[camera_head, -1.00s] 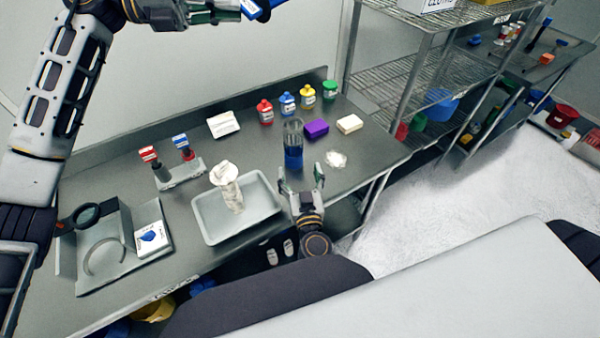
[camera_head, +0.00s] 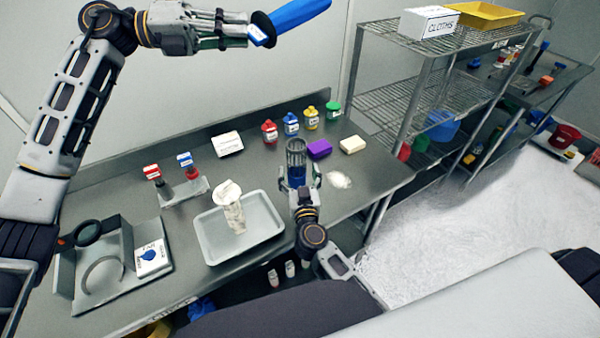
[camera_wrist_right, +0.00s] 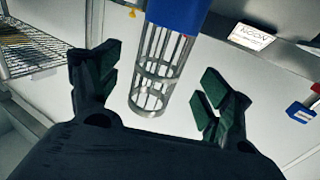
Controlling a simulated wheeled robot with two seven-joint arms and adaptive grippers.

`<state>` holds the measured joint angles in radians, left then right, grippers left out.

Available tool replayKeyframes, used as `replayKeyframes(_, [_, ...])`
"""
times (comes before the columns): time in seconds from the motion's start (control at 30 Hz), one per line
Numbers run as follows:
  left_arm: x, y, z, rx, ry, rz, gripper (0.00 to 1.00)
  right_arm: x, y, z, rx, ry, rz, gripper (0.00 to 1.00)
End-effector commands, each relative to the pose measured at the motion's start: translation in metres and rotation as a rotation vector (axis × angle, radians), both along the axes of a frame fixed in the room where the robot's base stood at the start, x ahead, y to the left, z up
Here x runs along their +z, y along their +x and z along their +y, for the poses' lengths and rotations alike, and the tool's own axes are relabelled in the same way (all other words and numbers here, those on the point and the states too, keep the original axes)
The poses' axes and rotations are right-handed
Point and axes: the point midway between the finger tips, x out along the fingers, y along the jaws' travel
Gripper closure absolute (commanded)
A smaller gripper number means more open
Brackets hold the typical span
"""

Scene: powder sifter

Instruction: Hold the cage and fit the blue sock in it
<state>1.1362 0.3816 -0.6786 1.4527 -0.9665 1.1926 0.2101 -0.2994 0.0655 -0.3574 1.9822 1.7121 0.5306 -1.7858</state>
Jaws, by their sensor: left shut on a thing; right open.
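The cage (camera_head: 296,153) is a cylinder of metal bars with a blue end (camera_head: 298,180), standing on the table. It also shows in the right wrist view (camera_wrist_right: 160,65), between and beyond the fingers. My right gripper (camera_head: 302,186) is open around or just in front of the blue end; its fingers (camera_wrist_right: 160,88) look apart from the cage. My left gripper (camera_head: 254,30) is shut on the blue sock (camera_head: 298,14), held high above the back of the table.
A tray (camera_head: 212,245) holding a white, cloth-like upright piece stands left of the cage. Red, blue, yellow and green jars (camera_head: 291,124) line the back. A wire shelf (camera_head: 440,90) stands at right.

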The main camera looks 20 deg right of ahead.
Motion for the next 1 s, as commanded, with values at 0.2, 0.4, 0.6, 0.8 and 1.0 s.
replayKeyframes(0.2, [0.0,0.0,0.0,0.0,0.0,0.0,1.0,0.0,0.019,-0.003,-0.001,0.0,0.0,0.21])
replayKeyframes(0.4, [0.0,0.0,0.0,0.0,-0.001,0.0,1.0,0.0,0.031,-0.005,-0.001,0.0,0.0,0.21])
replayKeyframes(0.6, [0.0,0.0,0.0,0.0,-0.001,0.0,1.0,0.0,0.035,-0.006,-0.001,0.0,0.0,0.21])
replayKeyframes(0.8, [0.0,0.0,0.0,0.0,-0.001,0.0,1.0,0.0,0.035,-0.006,-0.001,0.0,0.0,0.21])
replayKeyframes(1.0, [0.0,0.0,0.0,0.0,-0.001,0.0,1.0,0.0,0.035,-0.006,-0.001,0.0,0.0,0.4])
